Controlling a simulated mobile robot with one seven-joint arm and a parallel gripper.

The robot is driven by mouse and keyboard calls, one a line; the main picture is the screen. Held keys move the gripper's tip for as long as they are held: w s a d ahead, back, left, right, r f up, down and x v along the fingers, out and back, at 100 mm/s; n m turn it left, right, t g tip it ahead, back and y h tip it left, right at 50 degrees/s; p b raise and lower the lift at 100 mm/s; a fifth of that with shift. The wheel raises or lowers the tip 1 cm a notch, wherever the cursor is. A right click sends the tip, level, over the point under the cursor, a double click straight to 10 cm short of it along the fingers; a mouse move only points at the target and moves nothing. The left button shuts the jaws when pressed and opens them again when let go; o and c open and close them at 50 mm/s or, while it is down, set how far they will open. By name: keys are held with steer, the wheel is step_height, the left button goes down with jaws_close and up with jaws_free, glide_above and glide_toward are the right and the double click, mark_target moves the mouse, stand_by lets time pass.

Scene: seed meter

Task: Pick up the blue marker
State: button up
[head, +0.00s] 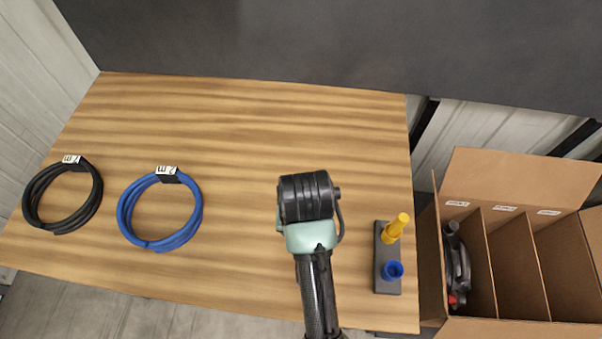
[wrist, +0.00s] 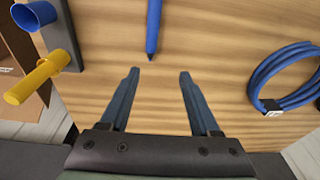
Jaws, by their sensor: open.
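The blue marker (wrist: 153,25) lies on the wooden table in the wrist view, with its pointed end toward me. It runs off the top edge, so only part of it shows. My gripper (wrist: 160,74) is open and empty, and the marker's tip is just ahead of the gap between the two fingers. In the head view my gripper (head: 307,197) is over the middle right of the table. Its fingers and the marker are hidden there behind my arm.
A dark holder (head: 387,257) at the table's right has a yellow piece (head: 394,229) and a blue cup-like piece (head: 393,270). Blue cable (head: 125,210) and black cable (head: 98,193) coils lie left. A divided cardboard box (head: 515,258) stands right. The table's back is clear.

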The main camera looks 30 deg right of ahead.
steer(key=shift+g+y, duration=0.3)
steer(key=shift+g, duration=0.6)
steer(key=s+f, duration=0.1)
steer(key=f, duration=0.1)
steer(key=s+f+p, duration=0.1)
steer(key=f, duration=0.1)
steer(key=s+f+p, duration=0.1)
steer(key=f, duration=0.1)
steer(key=shift+a+f, duration=0.3)
steer(key=f, duration=0.1)
steer(key=f+p, duration=0.1)
steer(key=f, duration=0.1)
steer(key=s+f, duration=0.1)
steer(key=shift+s+a+f, duration=0.1)
steer(key=shift+a+f, duration=0.15)
steer(key=shift+a, duration=0.05)
steer(key=shift+f, duration=0.5)
jaws_close()
